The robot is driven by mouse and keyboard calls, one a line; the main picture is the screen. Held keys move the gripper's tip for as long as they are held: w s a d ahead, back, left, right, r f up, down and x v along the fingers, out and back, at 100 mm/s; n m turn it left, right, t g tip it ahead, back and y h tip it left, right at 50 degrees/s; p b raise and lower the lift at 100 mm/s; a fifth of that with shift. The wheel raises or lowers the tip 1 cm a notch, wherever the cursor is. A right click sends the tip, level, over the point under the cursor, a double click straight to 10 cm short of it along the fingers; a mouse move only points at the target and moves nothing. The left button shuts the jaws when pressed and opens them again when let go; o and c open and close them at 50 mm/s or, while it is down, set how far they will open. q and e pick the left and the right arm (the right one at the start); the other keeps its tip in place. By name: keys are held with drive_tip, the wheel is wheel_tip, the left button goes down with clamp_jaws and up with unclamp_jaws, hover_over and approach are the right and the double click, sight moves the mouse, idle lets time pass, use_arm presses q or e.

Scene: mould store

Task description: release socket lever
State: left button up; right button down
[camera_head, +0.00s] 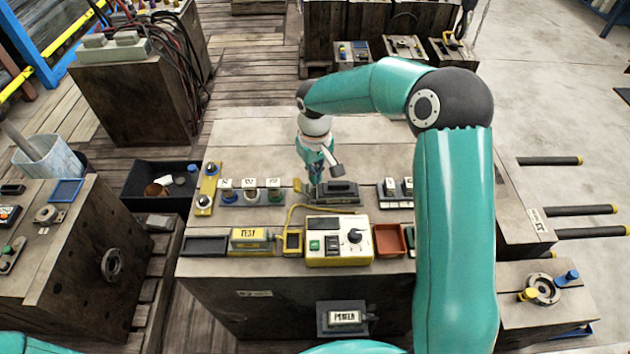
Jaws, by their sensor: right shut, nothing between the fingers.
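My right arm reaches in from the right, over the middle bench. My right gripper (322,181) points down at the dark grey socket block (343,194) near the middle of the bench top. The gripper is shut with nothing between its fingers. Its tips are at the block's left end; I cannot tell whether they touch it. The release lever is too small and partly covered by the gripper, so its position is unclear. My left gripper is not in view.
In front of the block stand a yellow tester (340,243), a TEST box (252,238) and a red tray (389,240). Labelled knobs (250,192) stand to its left and small labelled parts (397,188) to its right. The bench top behind (250,140) is clear.

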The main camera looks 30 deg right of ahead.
drive_tip(key=shift+s+d+r, duration=0.15)
drive_tip(key=shift+s+d, duration=0.05)
drive_tip(key=shift+d, duration=0.05)
wheel_tip(320, 180, up, 7)
drive_tip(key=p, duration=0.5)
idle(0.7)
